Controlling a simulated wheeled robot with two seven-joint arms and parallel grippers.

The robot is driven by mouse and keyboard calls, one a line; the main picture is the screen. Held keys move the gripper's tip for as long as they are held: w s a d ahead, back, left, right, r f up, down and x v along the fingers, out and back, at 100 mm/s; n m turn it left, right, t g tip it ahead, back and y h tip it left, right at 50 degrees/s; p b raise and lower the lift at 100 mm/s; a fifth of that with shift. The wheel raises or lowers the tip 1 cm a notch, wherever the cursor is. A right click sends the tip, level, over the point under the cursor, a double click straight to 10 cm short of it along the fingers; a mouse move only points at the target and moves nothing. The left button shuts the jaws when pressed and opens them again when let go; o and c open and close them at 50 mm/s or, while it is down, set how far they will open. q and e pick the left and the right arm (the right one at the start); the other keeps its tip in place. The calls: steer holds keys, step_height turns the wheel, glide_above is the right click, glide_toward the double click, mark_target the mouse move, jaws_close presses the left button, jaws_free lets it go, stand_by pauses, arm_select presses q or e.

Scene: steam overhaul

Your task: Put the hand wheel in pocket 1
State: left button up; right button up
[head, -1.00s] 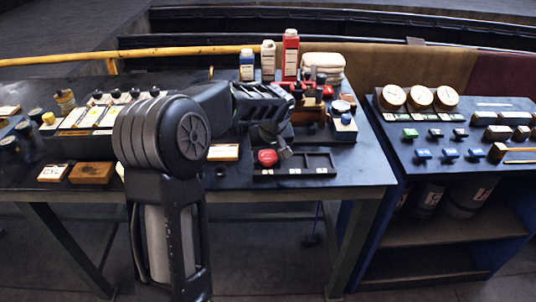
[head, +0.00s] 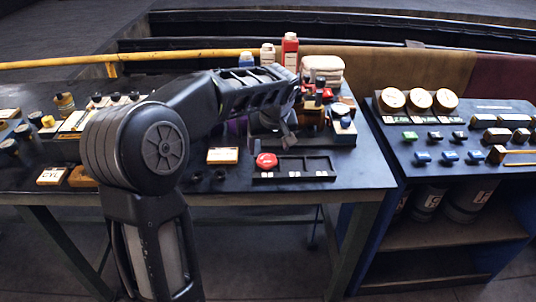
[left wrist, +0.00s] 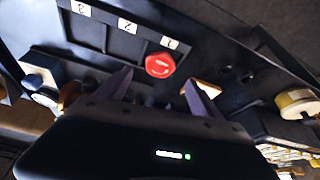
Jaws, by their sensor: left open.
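The red hand wheel (head: 266,160) sits at pocket 1, the leftmost compartment of the dark pocket tray (head: 318,164) in the head view. In the left wrist view the red wheel (left wrist: 160,65) is beside the label "1" (left wrist: 169,43). I cannot tell how deep it sits. My left gripper (head: 289,138) is above and behind the tray, apart from the wheel. In the left wrist view its two purple fingers (left wrist: 158,92) are spread and empty. My right gripper is not in view.
Behind my left gripper stand a vise-like red fixture (head: 312,112), bottles (head: 290,50) and a beige folded cloth (head: 322,67). A second bench (head: 475,135) with parts stands to the right.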

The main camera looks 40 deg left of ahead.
arm_select(q)
steer(key=v, duration=0.5)
steer(key=shift+r, duration=0.15)
steer(key=shift+c, duration=0.2)
stand_by(2.1)
